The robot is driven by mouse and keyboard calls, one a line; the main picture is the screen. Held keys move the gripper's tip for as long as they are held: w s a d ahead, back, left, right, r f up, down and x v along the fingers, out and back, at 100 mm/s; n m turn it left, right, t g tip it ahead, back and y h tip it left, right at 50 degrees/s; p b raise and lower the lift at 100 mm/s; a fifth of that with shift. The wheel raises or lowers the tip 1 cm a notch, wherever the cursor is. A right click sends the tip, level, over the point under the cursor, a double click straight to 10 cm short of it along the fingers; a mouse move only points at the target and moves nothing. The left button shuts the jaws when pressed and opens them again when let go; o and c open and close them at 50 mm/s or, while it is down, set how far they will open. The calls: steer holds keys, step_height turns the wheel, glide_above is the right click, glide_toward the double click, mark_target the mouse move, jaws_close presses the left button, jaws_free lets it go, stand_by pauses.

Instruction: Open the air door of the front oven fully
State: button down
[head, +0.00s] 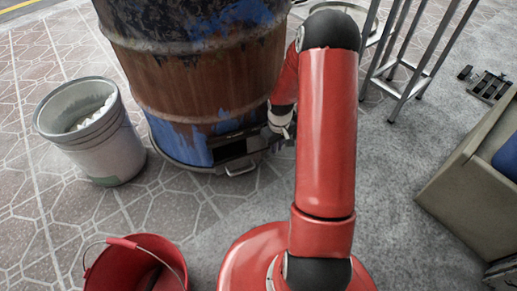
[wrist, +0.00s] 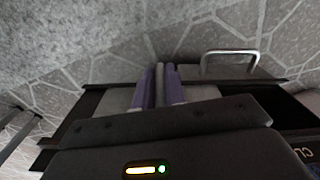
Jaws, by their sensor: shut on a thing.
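The front oven is a rusty barrel (head: 190,75) with flaking blue paint. Low on its front is a dark air opening (head: 236,148) in a black frame, uncovered at least in part. My gripper (head: 281,128) is at the right end of this frame, partly hidden by my arm. In the wrist view, my gripper's purple fingers (wrist: 160,87) are shut on a slim grey upright handle (wrist: 160,76). A pale grey plate behind the fingers looks like the air door (wrist: 118,101), between dark rails. How far it stands open is hard to tell.
A metal loop handle (head: 241,170) sticks out below the opening. A grey bucket (head: 112,150) stands left of the barrel, a red bucket (head: 150,268) nearer me. A metal stand (head: 408,85) and a grey box (head: 455,180) are on the right. Paved floor between them is clear.

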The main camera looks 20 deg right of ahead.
steer(key=shift+d, duration=2.2)
steer(key=c, duration=1.5)
jaws_free()
steer(key=shift+r+p, duration=0.9)
steer(key=shift+r, duration=3.05)
